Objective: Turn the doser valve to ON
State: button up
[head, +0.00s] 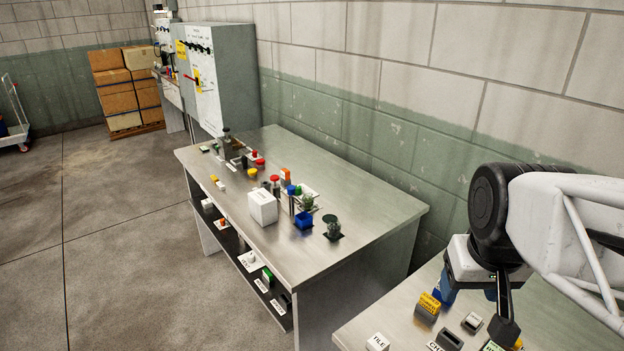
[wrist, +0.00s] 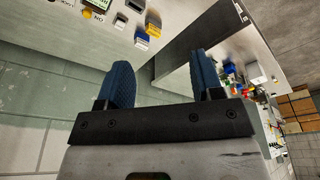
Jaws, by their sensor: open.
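My gripper (wrist: 162,78) is open and empty in the wrist view, with its two blue fingers apart. In the head view my gripper (head: 443,290) is at the lower right, above the near steel table and partly hidden by my own arm. A small yellow knob (wrist: 87,14) beside an "ON" label (wrist: 98,17) shows at the top left of the wrist view, apart from the fingers. I cannot tell for sure whether it is the doser valve, or which way it is set. In the head view my arm covers most of that area.
The near table (head: 372,326) carries a yellow labelled block (head: 428,304), a grey block (head: 472,322) and a white block (head: 378,342). A block wall runs along the right.

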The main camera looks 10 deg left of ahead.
jog(key=w+a+r+n, duration=0.2)
jog(key=w+a+n, duration=0.1)
jog(key=w, duration=0.8)
jog(key=w+a+r+n+g, duration=0.1)
jog(key=w+a+r+n, duration=0.15)
jog(key=w, duration=0.95)
jog(key=w+a+r+n, duration=0.2)
jog(key=w+a, duration=0.2)
jog(key=w, duration=0.7)
jog(key=n+g, duration=0.2)
jog(key=n, duration=1.1)
send_over(298, 187)
jog(key=shift+m, duration=0.25)
jog(key=f, duration=3)
jog(key=shift+s+d+f, duration=0.1)
jog(key=shift+d+f, duration=0.1)
jog(key=shift+w+a+f, duration=0.2)
jog(key=shift+a+f, duration=0.15)
jog(key=shift+f, duration=0.1)
jog(key=shift+f, duration=0.15)
